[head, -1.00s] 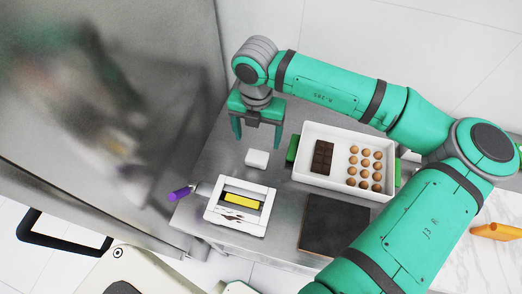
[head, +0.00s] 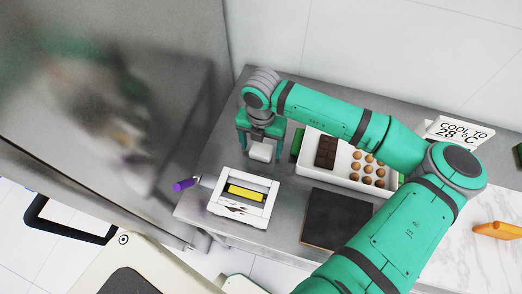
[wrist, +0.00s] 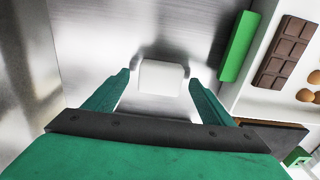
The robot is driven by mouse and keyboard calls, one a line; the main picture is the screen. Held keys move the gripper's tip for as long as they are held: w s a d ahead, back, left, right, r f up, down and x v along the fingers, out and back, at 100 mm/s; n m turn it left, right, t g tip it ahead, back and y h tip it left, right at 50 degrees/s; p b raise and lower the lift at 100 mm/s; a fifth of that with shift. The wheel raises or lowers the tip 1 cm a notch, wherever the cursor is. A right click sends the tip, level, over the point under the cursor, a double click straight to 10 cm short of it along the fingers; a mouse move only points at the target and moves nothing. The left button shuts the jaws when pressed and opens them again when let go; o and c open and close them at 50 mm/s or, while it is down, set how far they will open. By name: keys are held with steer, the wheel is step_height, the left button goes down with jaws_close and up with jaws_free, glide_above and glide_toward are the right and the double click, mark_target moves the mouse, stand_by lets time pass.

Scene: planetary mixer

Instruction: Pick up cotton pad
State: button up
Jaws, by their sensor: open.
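The cotton pad (head: 261,152) is a small white block on the grey metal counter, taken here as the task's pad. It also shows in the wrist view (wrist: 161,78), between and just past my fingertips. My gripper (head: 260,145) is green, pointing down, with its two fingers apart on either side of the pad. In the wrist view my gripper (wrist: 160,77) is open with a gap on both sides of the pad. I cannot tell how far the fingertips are above the counter.
A white tray (head: 340,178) with a chocolate bar (head: 326,152) and several brown balls stands to the right, its green handle (wrist: 239,46) close to my right finger. A white frame with a yellow bar (head: 246,191), a purple-handled tool (head: 185,184) and a dark board (head: 335,217) lie nearer.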

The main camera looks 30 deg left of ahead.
mark_target(262, 149)
steer(key=shift+c, duration=0.4)
steer(key=c, duration=1.1)
steer(key=shift+r, duration=0.5)
step_height(262, 149, up, 2)
steer(key=shift+w+r, duration=0.1)
steer(key=s+d+r, duration=0.9)
steer(key=s, duration=0.1)
steer(key=shift+s+d+r, duration=0.2)
steer(key=shift+d+r, duration=0.2)
